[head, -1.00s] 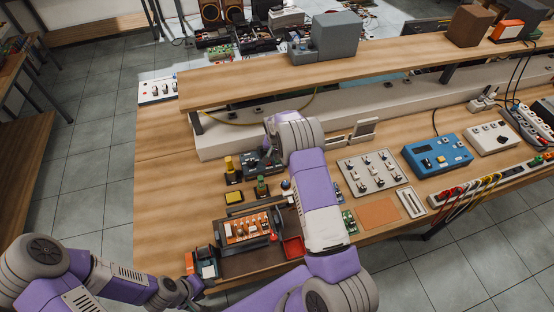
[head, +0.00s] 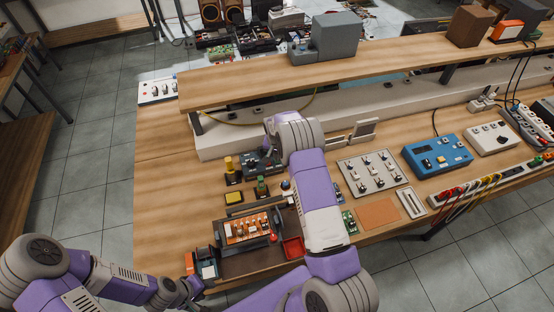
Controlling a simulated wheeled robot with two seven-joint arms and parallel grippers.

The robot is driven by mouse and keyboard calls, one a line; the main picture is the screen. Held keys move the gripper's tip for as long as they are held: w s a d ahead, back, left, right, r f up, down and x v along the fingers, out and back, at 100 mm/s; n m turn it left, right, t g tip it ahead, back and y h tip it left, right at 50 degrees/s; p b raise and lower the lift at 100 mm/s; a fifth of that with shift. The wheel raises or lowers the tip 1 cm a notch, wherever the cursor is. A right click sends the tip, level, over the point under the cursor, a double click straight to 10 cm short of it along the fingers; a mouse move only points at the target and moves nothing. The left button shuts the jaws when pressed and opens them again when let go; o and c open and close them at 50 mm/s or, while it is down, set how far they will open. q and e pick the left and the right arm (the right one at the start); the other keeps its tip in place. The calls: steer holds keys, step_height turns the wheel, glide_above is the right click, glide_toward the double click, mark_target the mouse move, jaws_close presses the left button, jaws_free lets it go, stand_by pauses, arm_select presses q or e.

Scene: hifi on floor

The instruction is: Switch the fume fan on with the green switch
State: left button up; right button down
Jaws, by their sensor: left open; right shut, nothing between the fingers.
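A small post with a green top (head: 261,184) stands on the bench in front of a dark device (head: 262,161); I cannot tell for sure that it is the green switch. A similar post with a yellow top (head: 229,164) stands to its left. My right gripper (head: 268,146) is shut and empty near the dark device, mostly hidden by my own arm. My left gripper (head: 190,286) is open at the bench's front left edge, beside a small orange and grey device (head: 205,262). I cannot pick out the fume fan with certainty.
A switch panel (head: 370,170) and a blue instrument (head: 437,155) stand to the right. A wooden shelf (head: 240,86) overhangs the back.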

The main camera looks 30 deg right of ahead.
steer(key=shift+f+b, duration=0.8)
steer(key=shift+f, duration=0.05)
stand_by(0.9)
step_height(320, 180, up, 7)
steer(key=p, duration=0.3)
steer(key=shift+r, duration=0.1)
stand_by(0.4)
steer(key=shift+s, duration=0.1)
stand_by(0.4)
